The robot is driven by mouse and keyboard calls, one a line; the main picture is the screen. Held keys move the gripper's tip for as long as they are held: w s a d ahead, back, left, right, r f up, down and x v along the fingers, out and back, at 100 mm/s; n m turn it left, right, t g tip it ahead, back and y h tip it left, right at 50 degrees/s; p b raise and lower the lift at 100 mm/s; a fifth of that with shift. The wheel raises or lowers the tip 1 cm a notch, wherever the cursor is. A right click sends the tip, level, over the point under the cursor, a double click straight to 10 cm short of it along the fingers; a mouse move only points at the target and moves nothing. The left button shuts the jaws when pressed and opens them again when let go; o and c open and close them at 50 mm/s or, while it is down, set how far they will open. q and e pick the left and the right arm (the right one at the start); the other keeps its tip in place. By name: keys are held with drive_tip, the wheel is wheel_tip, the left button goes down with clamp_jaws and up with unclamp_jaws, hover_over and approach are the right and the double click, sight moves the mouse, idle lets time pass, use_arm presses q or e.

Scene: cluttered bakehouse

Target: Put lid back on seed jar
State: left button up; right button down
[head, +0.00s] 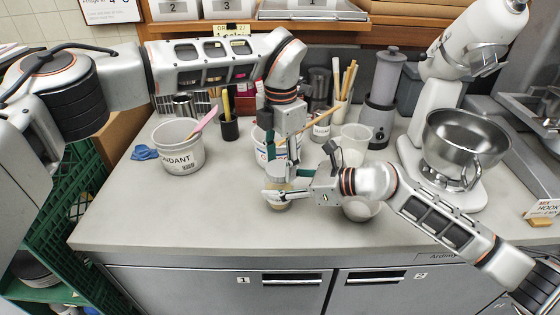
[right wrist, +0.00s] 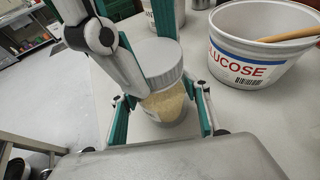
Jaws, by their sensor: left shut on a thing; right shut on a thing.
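The seed jar (right wrist: 166,108) is a clear jar with pale seeds inside, standing upright at the middle of the counter. My right gripper (head: 276,197) is shut around its body, with a finger on each side in the right wrist view. The grey lid (right wrist: 156,60) is at the jar's mouth, over the opening. My left gripper (head: 279,162) comes down from above and is shut on the lid. I cannot tell whether the lid is fully seated. In the head view the grippers mostly hide the jar and lid.
A white glucose tub (right wrist: 262,45) stands close behind the jar. The fondant tub (head: 178,150) and a blue cloth (head: 144,153) are at left. A stand mixer with a steel bowl (head: 464,140) is at right. The counter front (head: 200,225) is clear at left.

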use_arm(q)
drive_tip(key=m, duration=0.7)
drive_tip(key=shift+s, duration=0.15)
drive_tip(key=m, duration=0.7)
drive_tip(key=shift+s, duration=0.1)
drive_tip(key=m, duration=0.7)
drive_tip(key=shift+s+m, duration=0.1)
drive_tip(key=shift+m, duration=0.2)
use_arm(e)
drive_tip(key=shift+f, duration=0.1)
use_arm(q)
drive_tip(key=m, duration=0.7)
drive_tip(key=shift+a, duration=0.2)
drive_tip(key=o, duration=0.9)
drive_tip(key=shift+r, duration=3.75)
